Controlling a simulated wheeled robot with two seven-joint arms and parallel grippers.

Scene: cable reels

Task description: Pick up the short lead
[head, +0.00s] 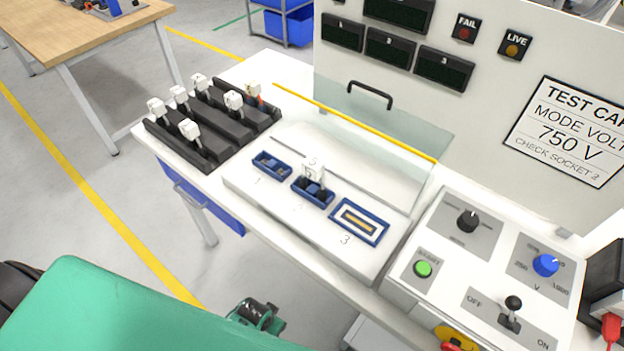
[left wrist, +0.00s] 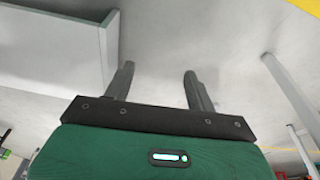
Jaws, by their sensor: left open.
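I cannot tell which thing is the short lead. Several white plug-like pieces stand in the black rack (head: 216,132) at the left of the bench in the head view; one at its back corner (head: 254,92) shows some orange. Another white piece (head: 313,172) stands in the middle blue socket (head: 312,192). A red lead end (head: 611,326) shows at the right edge by a black box. My left gripper (left wrist: 158,68) is open and empty in the left wrist view, its fingers apart over bare floor, away from the rack. My right gripper is out of view.
Blue sockets one (head: 271,165) and three (head: 359,222) look empty. A clear guard with a black handle (head: 370,94) stands behind them. A control panel (head: 465,225) with knobs, a green button and a lever is at right. A wooden table (head: 85,38) stands back left.

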